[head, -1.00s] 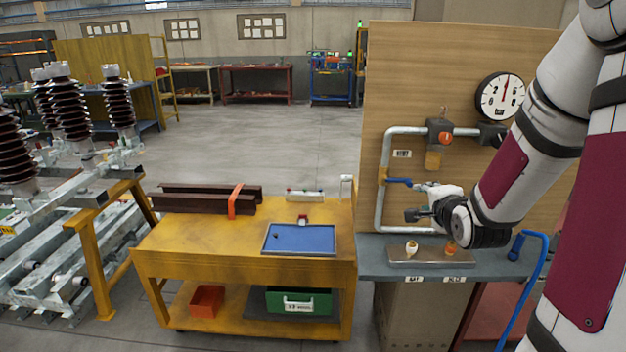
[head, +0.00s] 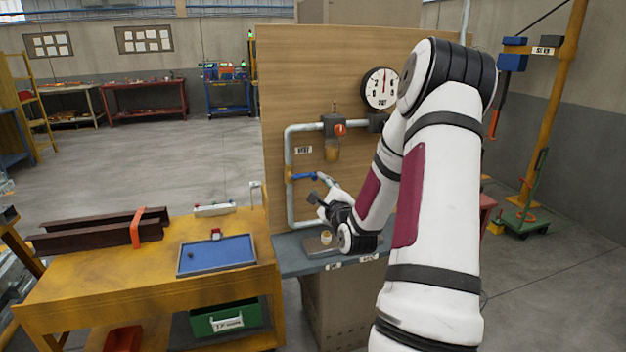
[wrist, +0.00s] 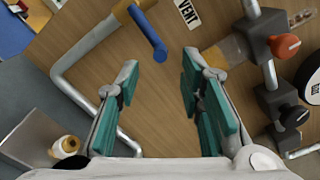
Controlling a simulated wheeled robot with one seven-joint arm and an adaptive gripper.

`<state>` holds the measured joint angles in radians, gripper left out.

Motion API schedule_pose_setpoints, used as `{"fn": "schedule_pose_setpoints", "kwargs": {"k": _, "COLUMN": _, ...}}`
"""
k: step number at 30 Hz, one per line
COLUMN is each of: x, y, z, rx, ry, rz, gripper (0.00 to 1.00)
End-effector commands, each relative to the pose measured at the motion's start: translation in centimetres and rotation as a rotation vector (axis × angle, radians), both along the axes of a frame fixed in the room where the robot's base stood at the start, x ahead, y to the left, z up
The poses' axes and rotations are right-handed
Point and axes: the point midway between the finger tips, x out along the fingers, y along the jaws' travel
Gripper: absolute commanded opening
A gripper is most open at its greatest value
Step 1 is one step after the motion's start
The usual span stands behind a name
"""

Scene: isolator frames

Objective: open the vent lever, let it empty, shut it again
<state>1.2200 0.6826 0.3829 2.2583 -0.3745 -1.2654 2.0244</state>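The blue vent lever (head: 303,176) sits on the grey pipe loop on the wooden panel and lies about level, pointing right. In the wrist view the lever (wrist: 148,35) shows beyond my gripper (wrist: 158,75), next to the VENT label (wrist: 188,12). The gripper's teal-padded fingers are wide apart with nothing between them. In the head view my gripper (head: 315,190) is just below and right of the lever, apart from it. The round gauge (head: 381,88) is above right; its needle points roughly up.
An orange knob (wrist: 285,46) is on the pipe fitting at right, above a clear bowl (head: 332,150). A grey bench (head: 290,255) runs below the panel, with a small white-topped fitting (wrist: 66,146) on it. A yellow table (head: 90,285) with a blue tray (head: 216,255) stands left.

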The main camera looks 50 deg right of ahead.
Motion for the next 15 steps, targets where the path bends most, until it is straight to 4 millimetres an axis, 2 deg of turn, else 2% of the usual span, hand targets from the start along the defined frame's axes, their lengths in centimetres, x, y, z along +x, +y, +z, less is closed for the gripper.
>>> {"fn": "schedule_pose_setpoints", "kwargs": {"k": 6, "x": 3.5, "y": -2.0, "z": 0.0, "rx": -0.001, "ry": -0.001, "rz": 0.002, "gripper": 0.35}}
{"fn": "schedule_pose_setpoints", "kwargs": {"k": 15, "x": 5.7, "y": -3.4, "z": 0.0, "rx": 0.001, "ry": -0.001, "rz": 0.0, "gripper": 0.35}}
